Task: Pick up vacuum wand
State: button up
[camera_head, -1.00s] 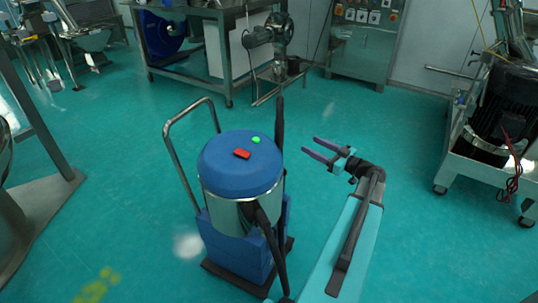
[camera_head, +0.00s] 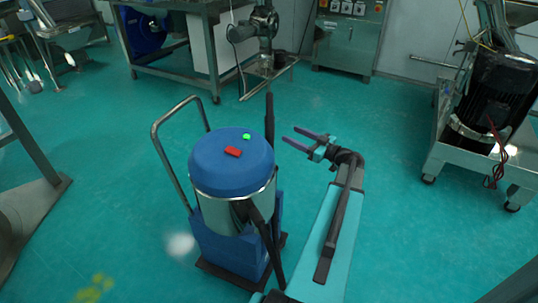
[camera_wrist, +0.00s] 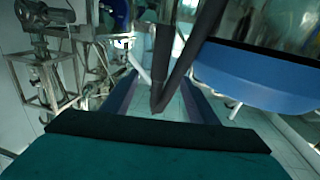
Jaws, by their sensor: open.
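The vacuum wand (camera_head: 269,122) is a thin black upright tube on the right side of the blue and steel vacuum cleaner (camera_head: 232,165). My gripper (camera_head: 291,134) is open and empty, a little to the right of the wand, with its two fingers pointing at it. In the wrist view, the wand (camera_wrist: 162,62) stands ahead, between the lines of the two fingers. A second dark tube slants up to the right from its lower end. The cleaner's blue lid (camera_wrist: 250,78) is on the right there. I cannot tell the exact gap to the wand.
The cleaner's metal push handle (camera_head: 162,150) rises on its left. A steel table (camera_head: 185,62) with a machine stands behind. A motor on a wheeled frame (camera_head: 465,160) is on the right. The green floor between is clear.

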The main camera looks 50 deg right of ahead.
aim_at(273, 126)
jog(key=shift+w+a+p, duration=0.15)
jog(key=shift+w, duration=1.25)
jog(key=shift+w+a+p, duration=0.1)
jog(key=shift+w+p, duration=0.05)
jog(key=shift+w, duration=1.25)
jog(key=shift+w+a+p, duration=0.15)
jog(key=shift+w+p, duration=0.25)
jog(key=shift+w, duration=0.9)
jog(key=shift+w+a+p, duration=0.1)
jog(key=shift+w+p, duration=0.25)
jog(key=shift+w, duration=0.95)
jog(key=shift+c, duration=0.2)
jog(key=c, duration=1.1)
